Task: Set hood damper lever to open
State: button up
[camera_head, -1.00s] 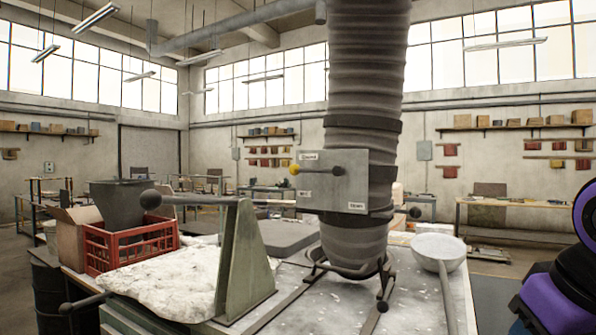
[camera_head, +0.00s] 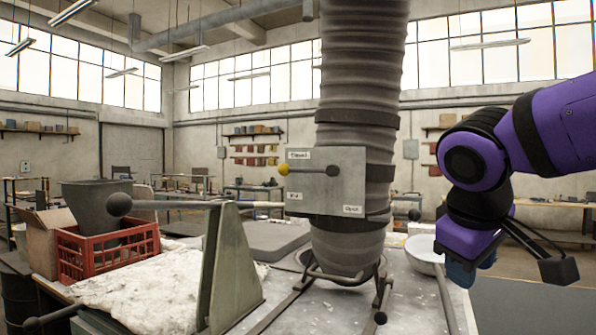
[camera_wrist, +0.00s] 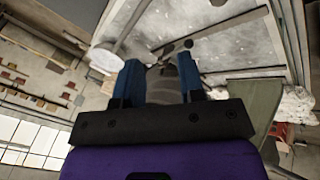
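The hood damper lever (camera_head: 308,170) is a thin bar lying about level on a grey plate (camera_head: 325,190) fixed to the duct. A yellow knob (camera_head: 283,170) is at its left end and a dark round knob at its right. The yellow knob is just below the upper left label (camera_head: 299,155). My gripper (camera_head: 462,272) hangs right of the duct, apart from the lever. In the wrist view its two blue fingers (camera_wrist: 160,78) are spread and hold nothing. I cannot make out the lever there.
The ribbed duct (camera_head: 360,90) comes down over the bench. A ladle (camera_head: 424,250) lies right of it, partly behind my arm. A green bracket with a ball-ended bar (camera_head: 225,265) stands at left front, near a red crate (camera_head: 145,245). Open air separates my gripper from the plate.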

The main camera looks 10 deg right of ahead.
jog(key=w+a+r+n+t+h, duration=0.2)
jog(key=w+a+r+n+h, duration=0.1)
jog(key=w+a+r, duration=0.4)
jog(key=n+t+h, duration=0.2)
jog(key=n+t, duration=0.2)
jog(key=t, duration=0.2)
send_near(297, 170)
jog(key=x, duration=1)
jog(key=shift+w+d, duration=0.1)
jog(key=shift+w, duration=0.15)
grip_shut()
